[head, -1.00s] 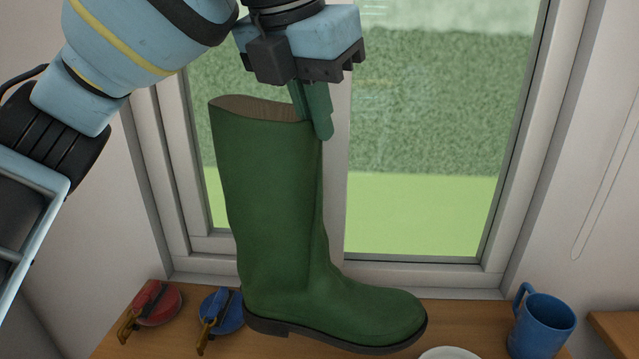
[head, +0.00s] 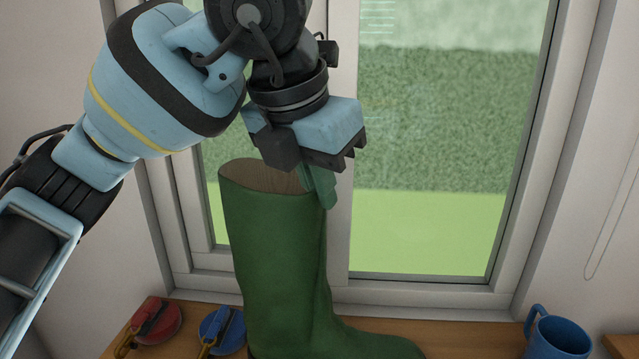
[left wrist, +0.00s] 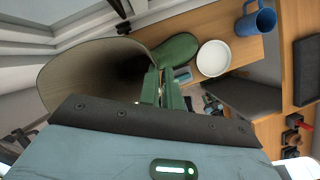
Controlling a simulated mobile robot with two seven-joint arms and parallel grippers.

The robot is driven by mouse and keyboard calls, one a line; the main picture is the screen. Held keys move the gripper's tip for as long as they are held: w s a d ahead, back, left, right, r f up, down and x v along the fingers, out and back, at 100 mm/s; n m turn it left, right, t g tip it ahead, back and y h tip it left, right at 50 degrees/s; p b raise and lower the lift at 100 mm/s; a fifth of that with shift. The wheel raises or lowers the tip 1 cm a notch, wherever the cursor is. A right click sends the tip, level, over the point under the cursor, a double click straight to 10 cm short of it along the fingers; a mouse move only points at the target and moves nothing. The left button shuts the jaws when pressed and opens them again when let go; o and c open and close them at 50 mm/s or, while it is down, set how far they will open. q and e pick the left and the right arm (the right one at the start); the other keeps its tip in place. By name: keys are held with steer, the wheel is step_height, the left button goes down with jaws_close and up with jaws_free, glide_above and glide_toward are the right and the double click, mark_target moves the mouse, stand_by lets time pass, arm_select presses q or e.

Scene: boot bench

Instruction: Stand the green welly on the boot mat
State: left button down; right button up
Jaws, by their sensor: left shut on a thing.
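The green welly (head: 280,265) stands upright in the head view, its toe pointing right and its sole cut off by the lower edge. My left gripper (head: 320,188) is above it, shut on the shaft's rim at the right side. The left wrist view shows the fingers (left wrist: 160,90) at the rim of the welly (left wrist: 85,75), with its open top beside them and its toe beyond. I cannot tell if the sole touches anything. A dark flat panel (left wrist: 308,70) on wood in the left wrist view may be the boot mat; I cannot be sure. My right gripper is not in view.
A red round thing (head: 160,322) and a blue one (head: 224,330) lie left of the welly. A blue mug (head: 558,338) stands at the right. A white round dish (left wrist: 214,58) is near the toe. The window (head: 430,150) is behind.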

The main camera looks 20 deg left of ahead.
arm_select(q)
steer(key=shift+r, duration=0.1)
steer(key=c, duration=2.1)
jaws_free()
steer(key=o, duration=0.5)
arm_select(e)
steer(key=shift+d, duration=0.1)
